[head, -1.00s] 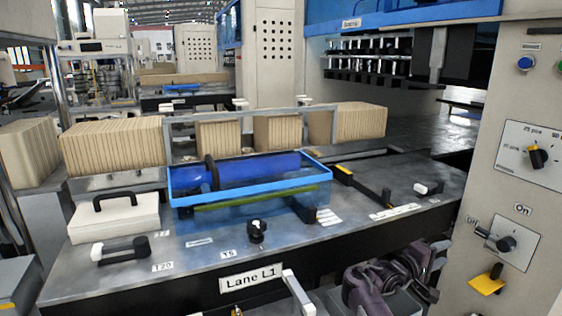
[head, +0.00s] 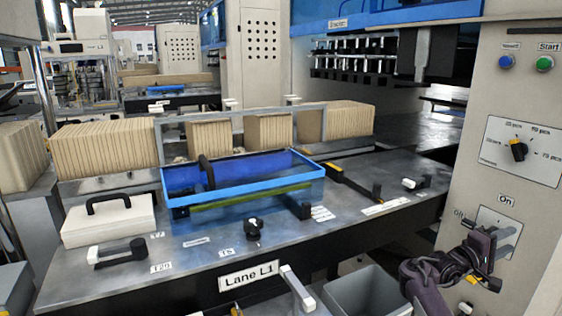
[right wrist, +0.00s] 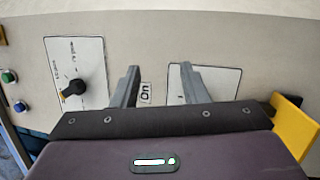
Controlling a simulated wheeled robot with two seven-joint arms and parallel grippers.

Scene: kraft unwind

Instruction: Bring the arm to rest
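My right gripper (head: 500,242) is at the lower part of the machine's beige control panel, in front of the On/Off switch plate (head: 487,216). In the right wrist view its two grey fingers (right wrist: 160,85) stand apart with the On label (right wrist: 146,93) showing between them. Nothing is held between them. The switch plate (right wrist: 222,82) lies partly behind one finger, and its knob is hidden. I cannot tell whether the fingers touch the panel. My left gripper is not in view.
A dial (head: 519,150) and blue and green buttons (head: 545,64) are higher on the panel. A yellow handle (right wrist: 288,125) is close beside the gripper. A grey bin (head: 362,294) stands below the Lane L1 table (head: 350,222). A blue-framed tray (head: 250,172) sits on it.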

